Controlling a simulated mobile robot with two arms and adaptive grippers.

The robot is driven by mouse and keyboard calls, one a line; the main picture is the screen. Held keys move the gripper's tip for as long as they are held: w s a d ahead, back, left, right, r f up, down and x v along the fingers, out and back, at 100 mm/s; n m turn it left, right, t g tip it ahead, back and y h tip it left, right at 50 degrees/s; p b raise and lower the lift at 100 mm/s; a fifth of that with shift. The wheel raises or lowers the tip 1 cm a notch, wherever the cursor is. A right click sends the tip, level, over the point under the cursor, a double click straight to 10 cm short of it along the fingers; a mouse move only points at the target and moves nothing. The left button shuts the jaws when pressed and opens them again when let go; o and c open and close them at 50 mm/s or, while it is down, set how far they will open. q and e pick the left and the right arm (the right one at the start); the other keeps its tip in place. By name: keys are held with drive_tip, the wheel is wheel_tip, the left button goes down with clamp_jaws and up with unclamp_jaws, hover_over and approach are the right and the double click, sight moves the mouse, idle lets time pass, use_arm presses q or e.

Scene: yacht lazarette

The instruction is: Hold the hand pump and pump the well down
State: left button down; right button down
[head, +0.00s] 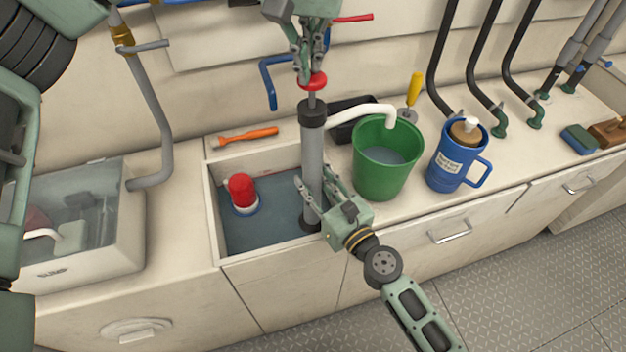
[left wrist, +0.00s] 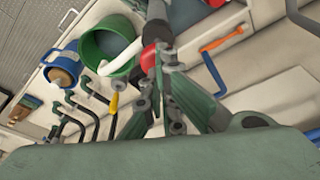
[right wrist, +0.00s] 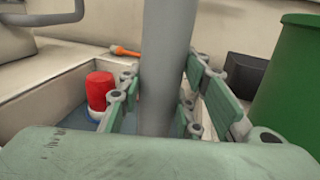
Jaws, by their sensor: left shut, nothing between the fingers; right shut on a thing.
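The hand pump (head: 313,150) is a grey tube with a black collar, standing nearly upright in the well (head: 262,262). Its red handle (head: 313,82) sits on a short length of rod above the collar. Its white spout (head: 362,113) reaches over the green bucket (head: 380,185), which has liquid in it. Dull blue water (head: 265,225) shows in the well. My left gripper (head: 308,72) is shut and empty, fingertips right at the red handle; I cannot tell if they touch it. My right gripper (head: 316,185) is shut on the lower pump tube (right wrist: 163,60).
A red-capped device (head: 241,190) sits in the well's left part. An orange-handled tool (head: 246,136) lies behind it. A blue jug (head: 455,160) stands right of the bucket. A clear-lidded box (head: 85,225) is at left. Black hoses (head: 482,75) rise behind.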

use_arm(q)
drive_tip(key=shift+f, duration=1.75)
drive_tip(key=shift+r, duration=2.35)
drive_tip(key=shift+r, duration=2.55)
use_arm(e)
drive_tip(key=c, duration=1.2)
unclamp_jaws()
drive_tip(key=v, duration=1.2)
